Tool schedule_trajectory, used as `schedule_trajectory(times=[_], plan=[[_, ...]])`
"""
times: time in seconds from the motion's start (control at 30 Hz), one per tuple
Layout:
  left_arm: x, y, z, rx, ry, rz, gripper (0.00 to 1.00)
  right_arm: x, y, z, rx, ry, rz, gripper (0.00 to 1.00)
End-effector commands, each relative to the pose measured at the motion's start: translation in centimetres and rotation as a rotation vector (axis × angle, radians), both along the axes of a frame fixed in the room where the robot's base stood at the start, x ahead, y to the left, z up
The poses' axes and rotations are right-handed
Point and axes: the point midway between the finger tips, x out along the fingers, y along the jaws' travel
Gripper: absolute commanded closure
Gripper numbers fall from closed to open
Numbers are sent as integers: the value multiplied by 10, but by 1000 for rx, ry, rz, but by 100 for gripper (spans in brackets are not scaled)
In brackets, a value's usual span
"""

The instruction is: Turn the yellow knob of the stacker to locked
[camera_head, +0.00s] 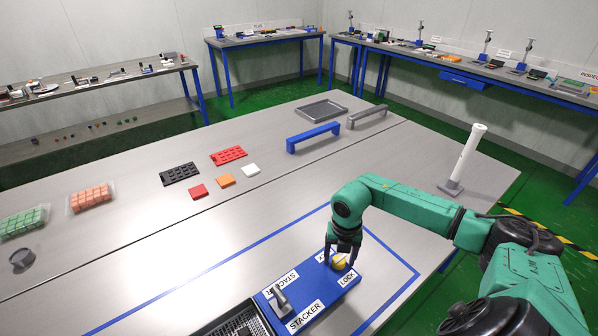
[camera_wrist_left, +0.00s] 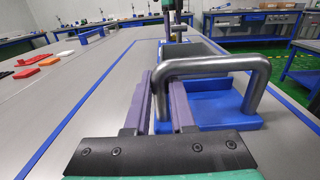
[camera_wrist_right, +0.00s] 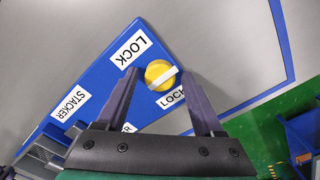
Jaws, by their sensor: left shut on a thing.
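The blue stacker (camera_head: 318,300) stands at the front of the table. Its round yellow knob (camera_wrist_right: 160,75) has a white bar across it, slanting in the right wrist view between two labels, one reading LOCK and one partly hidden. The knob also shows in the head view (camera_head: 339,263). My right gripper (camera_wrist_right: 163,74) is open, one finger on each side of the knob, with gaps visible. My left gripper (camera_wrist_left: 160,85) is shut on the stacker's grey handle (camera_wrist_left: 215,67), whose near leg is between its fingers. The left gripper is outside the head view.
A white post (camera_head: 468,160) stands at the right. A blue handle (camera_head: 313,136), a grey handle (camera_head: 367,116) and coloured plates lie further back.

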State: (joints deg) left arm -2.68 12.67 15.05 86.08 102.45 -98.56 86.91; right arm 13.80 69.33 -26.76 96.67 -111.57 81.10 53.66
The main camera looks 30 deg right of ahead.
Motion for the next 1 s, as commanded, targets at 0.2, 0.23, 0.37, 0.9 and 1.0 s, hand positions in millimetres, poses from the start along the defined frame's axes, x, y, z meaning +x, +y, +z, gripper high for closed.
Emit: schedule_trajectory(times=[0.2,0.23,0.37,0.9,1.0], plan=[[0,0,0,1,1,0,100,0,0,0,0,0,0,100],[0,0,0,1,1,0,100,0,0,1,0,0,0,100],[0,0,0,1,1,0,100,0,0,1,-1,-1,6,100],[0,0,0,1,1,1,100,1,-1,2,-1,-2,283,100],[0,0,0,1,1,1,100,1,-1,2,-1,-2,376,100]])
